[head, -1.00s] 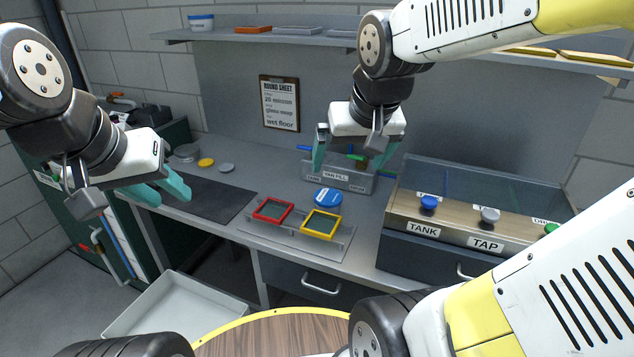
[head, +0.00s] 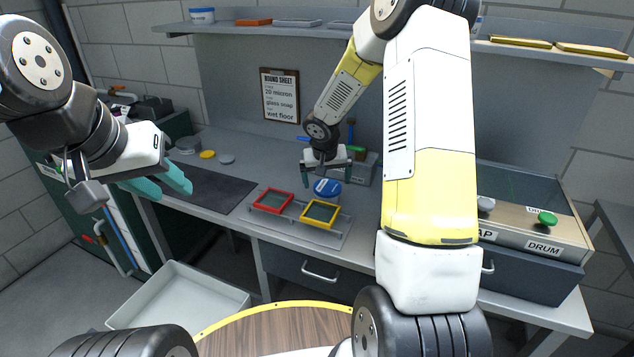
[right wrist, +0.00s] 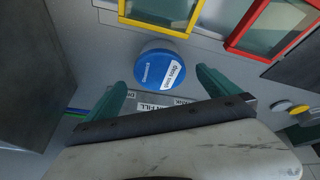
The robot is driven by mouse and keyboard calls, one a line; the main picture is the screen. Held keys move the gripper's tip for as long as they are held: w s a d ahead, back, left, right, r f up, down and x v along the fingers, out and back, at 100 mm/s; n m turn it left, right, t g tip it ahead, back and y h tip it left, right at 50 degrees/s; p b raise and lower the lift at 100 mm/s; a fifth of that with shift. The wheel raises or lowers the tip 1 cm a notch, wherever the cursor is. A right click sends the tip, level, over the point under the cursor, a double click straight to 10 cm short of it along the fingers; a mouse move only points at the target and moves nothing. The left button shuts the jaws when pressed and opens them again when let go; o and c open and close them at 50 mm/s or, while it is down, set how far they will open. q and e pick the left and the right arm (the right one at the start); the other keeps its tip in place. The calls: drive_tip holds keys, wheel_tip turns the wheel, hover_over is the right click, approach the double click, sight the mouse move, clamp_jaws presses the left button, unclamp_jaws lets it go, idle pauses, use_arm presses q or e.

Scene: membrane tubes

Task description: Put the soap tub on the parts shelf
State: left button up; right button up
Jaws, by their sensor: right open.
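The soap tub (head: 326,189) has a blue lid with a white label and stands on the counter behind the yellow frame. In the right wrist view, its lid (right wrist: 158,74) lies ahead of the fingertips. My right gripper (head: 328,180) is open and empty, pointing down just above and around the tub's position; I cannot tell whether it touches it. A long shelf (head: 224,25) on the back wall, likely the parts shelf, has bare room between its items. My left gripper (head: 163,187) is open and empty, over the counter's left end.
Red (head: 272,201) and yellow (head: 320,213) frames sit in a rack before the tub. A grey labelled caddy (head: 362,170) stands just behind it. Another blue-lidded tub (head: 202,17) and trays (head: 254,22) occupy the shelf. A control box (head: 543,232) stands at right.

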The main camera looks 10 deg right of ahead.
sight(327, 187)
drive_tip(key=x, duration=0.6)
drive_tip(key=shift+f, duration=0.2)
drive_tip(key=shift+s, duration=0.1)
drive_tip(key=c, duration=1.6)
drive_tip(key=shift+r, duration=0.1)
drive_tip(key=shift+c, duration=1.4)
